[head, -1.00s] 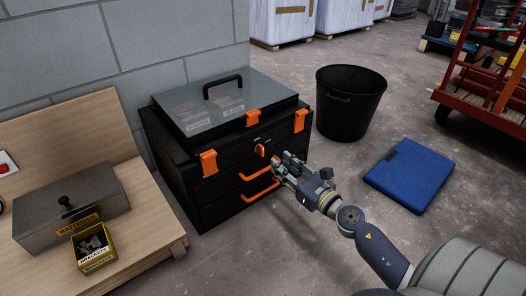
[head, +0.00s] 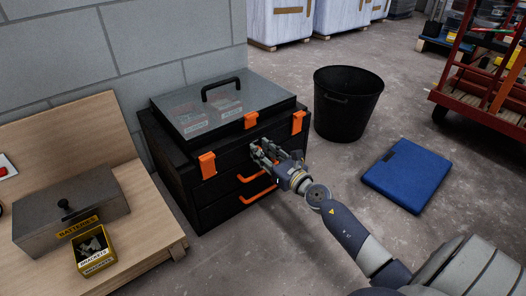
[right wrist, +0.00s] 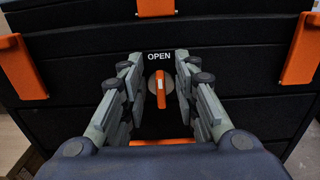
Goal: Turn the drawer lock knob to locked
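The drawer lock knob (right wrist: 161,88) shows in the right wrist view as an orange bar on a round grey base, its bar close to upright, below the word OPEN. In the head view the knob is hidden behind my right gripper. My right gripper (head: 258,152) is at the front of the black tool chest (head: 225,214). In the right wrist view the two fingers (right wrist: 158,92) stand apart on either side of the knob, with a gap on each side. My left gripper is not in view.
Orange latches (head: 207,165) and drawer handles (head: 257,196) stick out from the chest front. A clear lid (head: 222,105) with a black handle tops it. A black bin (head: 345,105) and a blue case (head: 408,176) stand to the right. A bench (head: 150,215) is at left.

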